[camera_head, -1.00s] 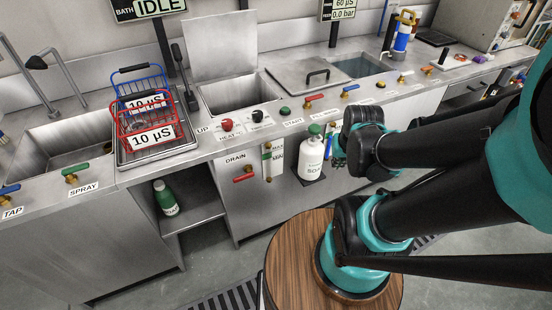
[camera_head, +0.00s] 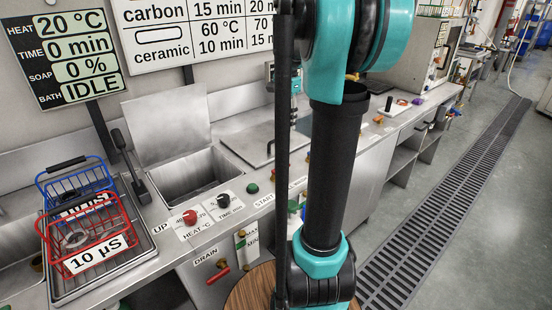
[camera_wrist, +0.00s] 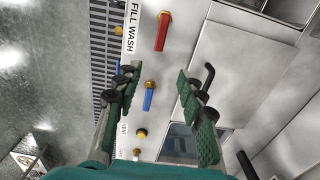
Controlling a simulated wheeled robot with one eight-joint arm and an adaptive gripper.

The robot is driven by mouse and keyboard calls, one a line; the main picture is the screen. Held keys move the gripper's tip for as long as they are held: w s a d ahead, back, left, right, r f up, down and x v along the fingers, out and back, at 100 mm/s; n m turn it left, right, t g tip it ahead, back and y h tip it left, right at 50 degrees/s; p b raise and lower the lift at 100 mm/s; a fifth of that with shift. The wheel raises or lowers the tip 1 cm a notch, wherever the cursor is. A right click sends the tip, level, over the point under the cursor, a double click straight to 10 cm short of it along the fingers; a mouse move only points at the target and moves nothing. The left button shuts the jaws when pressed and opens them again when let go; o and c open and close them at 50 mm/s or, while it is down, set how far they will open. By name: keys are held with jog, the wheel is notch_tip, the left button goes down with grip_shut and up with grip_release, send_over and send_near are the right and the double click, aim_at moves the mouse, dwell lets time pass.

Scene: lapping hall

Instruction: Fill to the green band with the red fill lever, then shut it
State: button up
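The red fill lever (camera_wrist: 163,32) shows in the wrist view beside a "FILL WASH" label (camera_wrist: 132,28). My gripper (camera_wrist: 157,77) is open and empty, its green-padded fingers apart. The red lever lies beyond the fingertips, not touched. In the head view my arm hides the gripper and most of the lever row. The level gauge (camera_head: 240,240) with a green part is on the cabinet front, partly cut by its small labels; its level is too small to read. The open basin (camera_head: 185,178) has its lid raised and looks empty.
A blue lever (camera_wrist: 149,97) lies between the fingers' lines. A red drain lever (camera_head: 218,275) is on the front. Red (camera_head: 95,240) and blue baskets (camera_head: 75,185) stand at left. The display (camera_head: 65,60) reads IDLE. A closed lid (camera_head: 260,142) lies right of the basin.

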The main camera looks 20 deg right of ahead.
aim_at(285, 165)
notch_tip(285, 165, down, 17)
jog(key=shift+f, duration=0.15)
dwell(0.4)
grip_shut()
dwell(0.4)
